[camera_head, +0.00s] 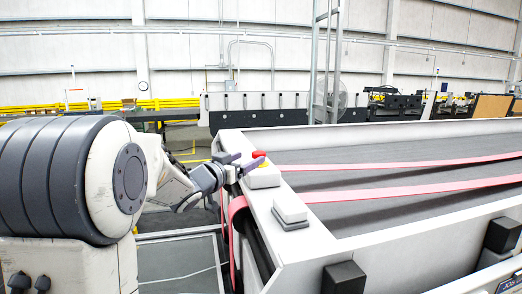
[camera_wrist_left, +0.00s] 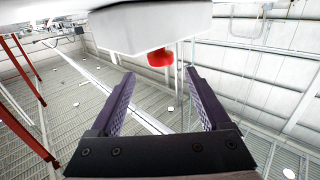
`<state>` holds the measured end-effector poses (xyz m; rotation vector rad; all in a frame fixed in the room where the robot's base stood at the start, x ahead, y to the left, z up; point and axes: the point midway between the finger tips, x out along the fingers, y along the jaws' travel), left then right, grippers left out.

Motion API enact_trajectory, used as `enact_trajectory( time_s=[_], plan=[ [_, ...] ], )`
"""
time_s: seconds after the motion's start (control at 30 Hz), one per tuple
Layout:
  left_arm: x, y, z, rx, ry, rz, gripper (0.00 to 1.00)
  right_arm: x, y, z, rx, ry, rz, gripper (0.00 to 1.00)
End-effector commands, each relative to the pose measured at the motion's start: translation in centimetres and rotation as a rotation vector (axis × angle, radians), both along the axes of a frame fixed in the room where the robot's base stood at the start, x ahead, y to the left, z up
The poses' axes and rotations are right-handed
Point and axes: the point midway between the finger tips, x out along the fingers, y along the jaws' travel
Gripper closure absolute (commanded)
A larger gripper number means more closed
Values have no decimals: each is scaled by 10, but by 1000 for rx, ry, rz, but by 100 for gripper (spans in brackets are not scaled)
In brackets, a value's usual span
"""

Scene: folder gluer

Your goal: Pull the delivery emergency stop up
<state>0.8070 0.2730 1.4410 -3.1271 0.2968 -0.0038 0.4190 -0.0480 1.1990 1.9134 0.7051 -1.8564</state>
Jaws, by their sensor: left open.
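The red emergency stop button (camera_head: 259,154) sits on a small white box (camera_head: 263,177) at the near left end of the delivery belt frame. My left gripper (camera_head: 245,164) reaches in from the left, level with the button and very close to it. In the left wrist view, the red button (camera_wrist_left: 160,57) sticks out from the white box (camera_wrist_left: 155,26), just beyond and between the fingertips of my open left gripper (camera_wrist_left: 160,74). The fingers hold nothing, and I cannot tell whether one touches the button. My right gripper is not in view.
A second white box (camera_head: 290,207) stands on the frame closer to me. Pink belts (camera_head: 420,190) run along the dark conveyor bed (camera_head: 370,158). A metal post (camera_head: 313,60) and a fan (camera_head: 330,102) stand behind.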

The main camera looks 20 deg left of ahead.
Motion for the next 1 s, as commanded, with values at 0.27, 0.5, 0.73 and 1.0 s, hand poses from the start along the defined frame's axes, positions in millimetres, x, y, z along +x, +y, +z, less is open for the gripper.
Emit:
enact_trajectory(
  time_s=[0.27,0.5,0.73,1.0],
  plan=[
    [51,-10,2,-1,3,-1,20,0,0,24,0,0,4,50],
    [69,-15,0,-2,2,-1,20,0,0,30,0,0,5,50],
    [70,-16,-1,-1,2,-2,20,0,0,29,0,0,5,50],
    [70,-16,0,-1,2,-2,100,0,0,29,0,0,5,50]
  ],
)
